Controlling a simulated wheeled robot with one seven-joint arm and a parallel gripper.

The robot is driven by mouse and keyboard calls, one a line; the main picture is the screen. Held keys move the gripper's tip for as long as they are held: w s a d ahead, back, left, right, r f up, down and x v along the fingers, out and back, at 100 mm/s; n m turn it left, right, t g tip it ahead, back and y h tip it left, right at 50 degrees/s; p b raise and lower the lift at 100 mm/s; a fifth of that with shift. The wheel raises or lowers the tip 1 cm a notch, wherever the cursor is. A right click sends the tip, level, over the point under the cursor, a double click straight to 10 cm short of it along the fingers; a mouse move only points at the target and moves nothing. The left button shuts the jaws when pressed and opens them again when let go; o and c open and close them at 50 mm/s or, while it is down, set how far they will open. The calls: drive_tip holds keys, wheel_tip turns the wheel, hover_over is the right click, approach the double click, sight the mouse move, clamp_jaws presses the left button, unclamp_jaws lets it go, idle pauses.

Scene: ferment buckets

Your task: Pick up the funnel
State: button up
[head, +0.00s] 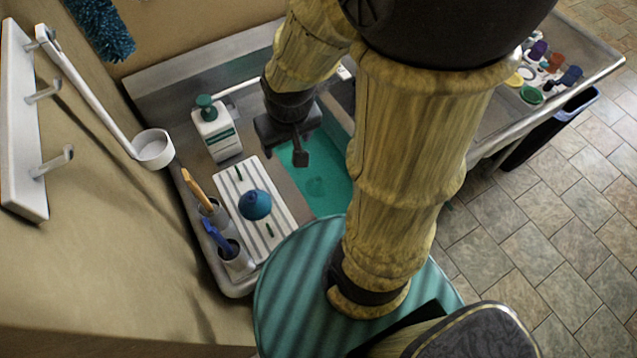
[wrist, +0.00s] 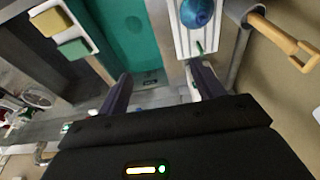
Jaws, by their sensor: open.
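The blue funnel (head: 255,205) appears to stand wide end down on the white slatted draining rack (head: 279,203) beside the sink. In the wrist view the funnel (wrist: 197,12) is at the top edge, partly cut off, beyond the right finger. My gripper (head: 299,152) is over the sink side, up and to the right of the funnel in the head view. In the wrist view my gripper (wrist: 162,82) has its two fingers wide apart with nothing between them.
A white pump bottle (head: 218,133) stands behind the rack. Cups holding a wooden-handled tool (head: 196,187) and a blue brush (head: 215,235) stand left of the rack. The teal sink basin (head: 318,185) lies to its right. A white ladle (head: 153,150) hangs from the wall rack.

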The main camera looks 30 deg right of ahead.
drive_tip(key=o, duration=0.6)
drive_tip(key=f, duration=0.1)
drive_tip(key=w+f+b, duration=0.1)
drive_tip(key=f+b, duration=0.1)
drive_tip(key=shift+w+d+f, duration=0.15)
drive_tip(key=shift+d+f, duration=0.05)
drive_tip(key=shift+d, duration=0.2)
drive_tip(key=n+g+b, duration=0.3)
drive_tip(key=b, duration=1.8)
hover_over(317, 179)
wheel_tip(317, 179, down, 28)
drive_tip(key=shift+d+r, duration=0.1)
drive_tip(key=shift+r, duration=0.05)
wheel_tip(317, 179, down, 12)
drive_tip(key=shift+r+b, duration=0.25)
drive_tip(key=shift+b, duration=0.35)
drive_tip(key=shift+f, duration=0.4)
